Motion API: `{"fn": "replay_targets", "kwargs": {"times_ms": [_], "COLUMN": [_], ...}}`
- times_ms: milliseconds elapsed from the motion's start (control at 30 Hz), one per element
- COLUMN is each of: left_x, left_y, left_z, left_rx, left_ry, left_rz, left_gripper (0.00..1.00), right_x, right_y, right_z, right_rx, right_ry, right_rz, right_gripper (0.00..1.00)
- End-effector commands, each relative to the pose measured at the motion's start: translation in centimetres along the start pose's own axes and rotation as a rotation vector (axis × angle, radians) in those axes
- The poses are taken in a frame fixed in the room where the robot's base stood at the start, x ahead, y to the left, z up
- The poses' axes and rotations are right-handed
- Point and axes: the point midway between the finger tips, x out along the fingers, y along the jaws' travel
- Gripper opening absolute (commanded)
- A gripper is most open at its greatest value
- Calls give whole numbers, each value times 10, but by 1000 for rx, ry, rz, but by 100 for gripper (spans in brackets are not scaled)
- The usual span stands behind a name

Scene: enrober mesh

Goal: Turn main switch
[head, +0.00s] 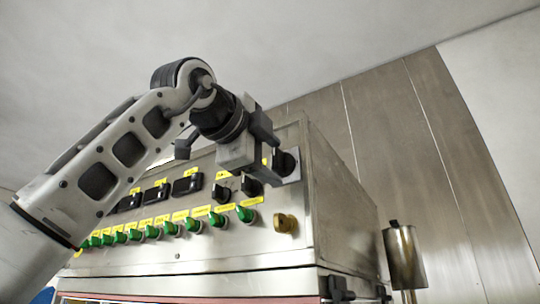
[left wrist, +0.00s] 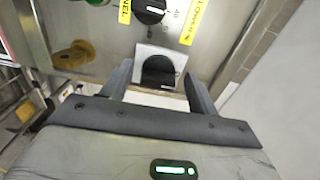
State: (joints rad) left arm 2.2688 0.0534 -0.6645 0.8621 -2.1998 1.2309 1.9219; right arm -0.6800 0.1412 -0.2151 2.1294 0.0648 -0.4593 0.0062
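The main switch (head: 286,162) is a black rotary knob on a square silver plate at the upper right corner of the control panel (head: 225,250). In the left wrist view the switch (left wrist: 158,71) sits between my two fingers. My left gripper (head: 268,153) is open, with one finger on each side of the knob's line. I cannot tell whether the fingers touch the knob or stop just short of it. In the head view the gripper partly covers the switch's left side. My right gripper is in neither view.
Several green switches (head: 245,214) run in a row lower on the panel, with black dials (head: 251,187) and dark displays (head: 187,185) above. A yellow knob (head: 286,223) sits below the main switch. A metal cylinder (head: 404,258) stands to the right of the cabinet.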

Motion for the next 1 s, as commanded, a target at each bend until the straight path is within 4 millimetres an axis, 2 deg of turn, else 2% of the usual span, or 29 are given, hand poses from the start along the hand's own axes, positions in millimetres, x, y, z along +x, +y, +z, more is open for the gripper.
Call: {"fn": "replay_targets", "kwargs": {"times_ms": [233,367,533,800,1000], "left_x": [-3,-18,-57,-121,-150], "left_y": [1,3,4,2,0], "left_z": [0,0,0,0,0], "left_rx": [2,2,4,2,1], "left_ry": [1,1,0,-1,0], "left_rz": [1,-2,-4,-4,-2], "left_gripper": [60,60,60,60,60], "right_x": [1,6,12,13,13], "right_y": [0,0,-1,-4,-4], "right_z": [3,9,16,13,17], "right_rx": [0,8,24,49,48], "right_ry": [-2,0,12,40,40], "right_rz": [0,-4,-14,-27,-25], "right_gripper": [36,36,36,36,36]}}
